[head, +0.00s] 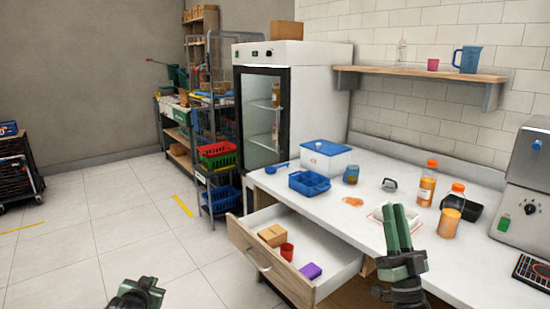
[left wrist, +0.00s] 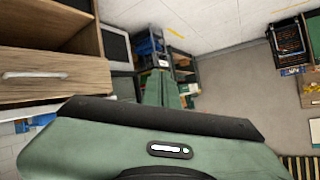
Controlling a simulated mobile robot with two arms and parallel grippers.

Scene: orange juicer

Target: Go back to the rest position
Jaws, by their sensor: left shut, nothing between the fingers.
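My left gripper (head: 138,291) is low at the bottom edge of the head view, over the floor left of the open drawer. In the left wrist view its green fingers (left wrist: 160,88) are together with nothing between them. My right gripper (head: 399,215) points up in front of the counter's front edge, its two green fingers side by side and closed. I see nothing held in it. It partly hides a small white tray (head: 377,215) on the counter.
The drawer (head: 330,262) stands open below the white counter (head: 300,205), holding a box, a red cup and a purple item. Orange bottles (head: 427,184) and a steel machine (head: 530,190) are at the right. The tiled floor (head: 110,230) at left is clear.

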